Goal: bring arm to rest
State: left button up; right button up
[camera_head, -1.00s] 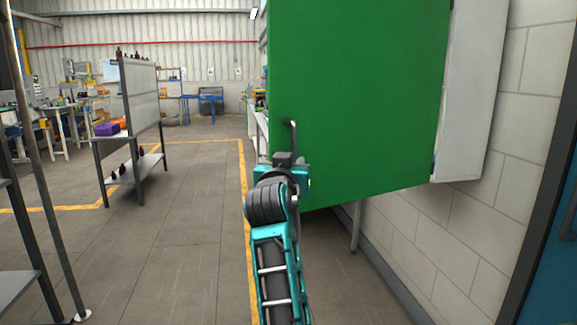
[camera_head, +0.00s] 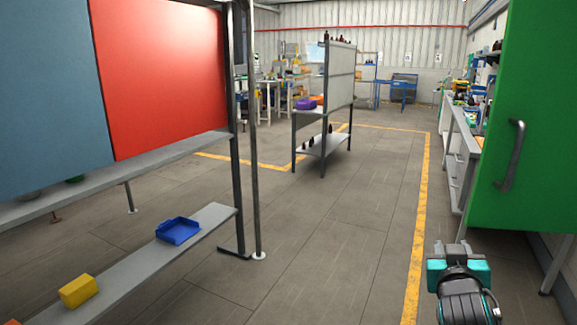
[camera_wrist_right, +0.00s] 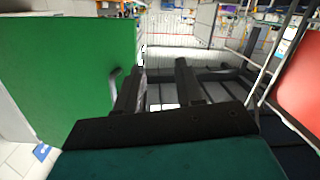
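My right gripper (camera_head: 461,247) is low at the right of the head view, below and left of the green door (camera_head: 540,120) and its grey handle (camera_head: 514,155). In the right wrist view its two dark fingers (camera_wrist_right: 160,88) stand apart with nothing between them. The green door (camera_wrist_right: 70,70) fills the left of that view, and its handle shows near one finger, apparently behind it. Small amber bottles (camera_head: 311,143) stand on the low shelf of a distant rack, with more (camera_head: 338,39) on its top. My left gripper is out of view.
At left is a rack with blue and red panels (camera_head: 160,75); its low shelf holds a blue tray (camera_head: 178,230) and a yellow bin (camera_head: 78,291). A bench (camera_head: 465,135) runs beyond the green door. The floor (camera_head: 310,240) between is clear.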

jog(key=s+a+f+n+g+y, duration=0.1)
jog(key=s+a+f+n+y, duration=0.2)
jog(key=f, duration=0.5)
jog(key=s+a+f+n+y, duration=0.1)
jog(key=s+a+f+y, duration=0.2)
jog(key=s+a+f, duration=0.45)
jog(key=s+a+f+n+g+y, duration=0.1)
jog(key=s+a+f+g+y, duration=0.2)
jog(key=s+f, duration=0.8)
jog(key=shift+s+a+f+y, duration=0.3)
jog(key=shift+s+a+y, duration=0.1)
jog(key=shift+s+a, duration=0.65)
jog(key=shift+d, duration=0.1)
